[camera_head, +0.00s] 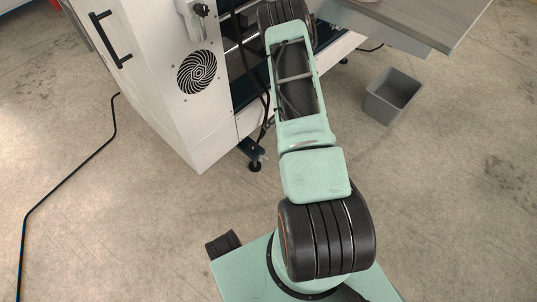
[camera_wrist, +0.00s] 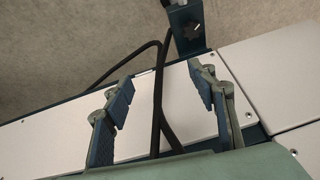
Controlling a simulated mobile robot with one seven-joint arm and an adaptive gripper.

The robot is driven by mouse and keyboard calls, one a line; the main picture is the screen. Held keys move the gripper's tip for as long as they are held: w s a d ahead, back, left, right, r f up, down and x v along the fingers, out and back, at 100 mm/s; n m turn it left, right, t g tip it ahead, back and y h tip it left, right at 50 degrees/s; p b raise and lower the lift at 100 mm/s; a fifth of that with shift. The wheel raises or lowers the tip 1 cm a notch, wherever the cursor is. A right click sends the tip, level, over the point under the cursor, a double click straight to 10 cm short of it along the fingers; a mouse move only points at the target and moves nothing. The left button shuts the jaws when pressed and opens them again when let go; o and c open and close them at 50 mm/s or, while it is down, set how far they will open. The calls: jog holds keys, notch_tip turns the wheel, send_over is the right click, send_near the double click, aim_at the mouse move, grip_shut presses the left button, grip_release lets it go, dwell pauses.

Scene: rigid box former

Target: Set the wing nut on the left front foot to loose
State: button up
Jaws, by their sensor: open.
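The machine's front foot (camera_head: 255,165) shows in the head view as a black levelling foot under a dark bracket at the white cabinet's lower corner. No wing nut can be made out there. In the wrist view a dark blue bracket (camera_wrist: 202,58) stands at the top, beyond my fingertips, with a dark star-shaped detail (camera_wrist: 191,33). I cannot tell whether that detail is the wing nut or a cut-out. My gripper (camera_wrist: 161,80) is open, its two fingers well apart with nothing held. In the head view it is hidden beyond my arm.
Black cables (camera_wrist: 157,105) pass between my fingers in the wrist view, over or before a white panel (camera_wrist: 70,136). The white cabinet (camera_head: 160,80) stands left of my arm. A grey bin (camera_head: 391,96) is at right. Open floor lies in front.

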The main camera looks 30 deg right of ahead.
aim_at(264, 159)
jog(key=s+a+f+g+y, duration=0.1)
jog(key=s+a+f+y, duration=0.15)
jog(key=s+f, duration=0.45)
jog(key=b+x, duration=0.1)
jog(key=x, duration=0.2)
jog(key=b+x, duration=0.1)
jog(key=x, duration=0.3)
jog(key=b+x, duration=0.2)
jog(key=x, duration=0.1)
jog(key=shift+d+f, duration=0.15)
jog(key=shift+f, duration=0.3)
